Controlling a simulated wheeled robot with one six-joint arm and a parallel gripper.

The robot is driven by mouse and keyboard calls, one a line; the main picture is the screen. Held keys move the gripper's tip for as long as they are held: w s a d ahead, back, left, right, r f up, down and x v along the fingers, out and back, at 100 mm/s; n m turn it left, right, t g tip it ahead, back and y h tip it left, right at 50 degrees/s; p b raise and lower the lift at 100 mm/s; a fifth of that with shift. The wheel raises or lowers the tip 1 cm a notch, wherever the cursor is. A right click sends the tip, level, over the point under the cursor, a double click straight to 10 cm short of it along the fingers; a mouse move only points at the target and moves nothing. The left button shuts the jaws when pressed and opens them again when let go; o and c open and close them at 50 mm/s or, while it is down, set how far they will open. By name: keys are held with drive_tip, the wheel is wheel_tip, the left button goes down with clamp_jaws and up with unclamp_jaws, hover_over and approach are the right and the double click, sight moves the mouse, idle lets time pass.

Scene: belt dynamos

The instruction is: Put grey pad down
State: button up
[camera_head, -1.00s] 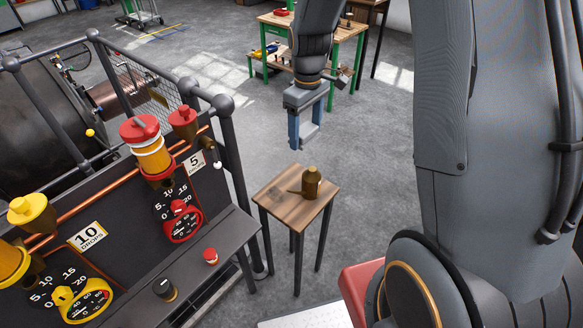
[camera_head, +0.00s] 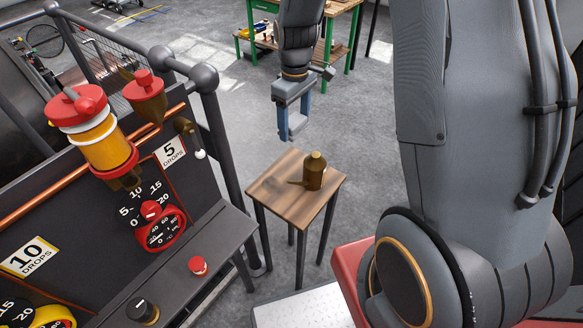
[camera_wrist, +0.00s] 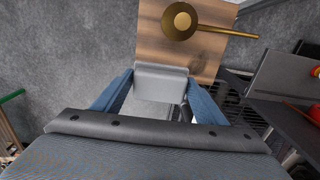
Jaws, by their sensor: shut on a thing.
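My gripper (camera_head: 293,122) is shut on the grey pad (camera_wrist: 162,80), which sits between the blue fingers in the wrist view. In the head view, the gripper hangs in the air, showing just above the far edge of a small wooden stool (camera_head: 275,188); the pad is hard to make out there. The stool top also shows in the wrist view (camera_wrist: 150,48), seen past the pad. A brass oil can (camera_head: 313,172) with a thin spout stands on the stool, and in the wrist view it (camera_wrist: 182,20) lies beyond the pad.
A dark control panel (camera_head: 75,220) with red and yellow oilers, gauges and knobs stands at left, with a railing (camera_head: 225,130) behind it. A green-legged workbench (camera_head: 335,35) stands at the back. The stool top left of the can is bare.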

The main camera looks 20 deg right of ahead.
drive_tip(key=b, duration=0.2)
hover_over(294, 164)
wheel_tip(294, 164, down, 4)
drive_tip(key=shift+f+p, duration=1.1)
drive_tip(key=shift+f, duration=4.1)
drive_tip(key=shift+f, duration=0.1)
drive_tip(key=o, duration=1.1)
drive_tip(key=shift+o, duration=0.2)
wheel_tip(294, 164, up, 12)
drive_tip(key=b, duration=0.2)
drive_tip(key=shift+b, duration=0.3)
drive_tip(key=s+r+m, duration=0.3)
drive_tip(key=s, duration=0.5)
drive_tip(key=s+r+m, duration=0.4)
drive_tip(key=s, duration=0.5)
drive_tip(key=shift+a+t, duration=0.15)
drive_tip(key=shift+t, duration=0.25)
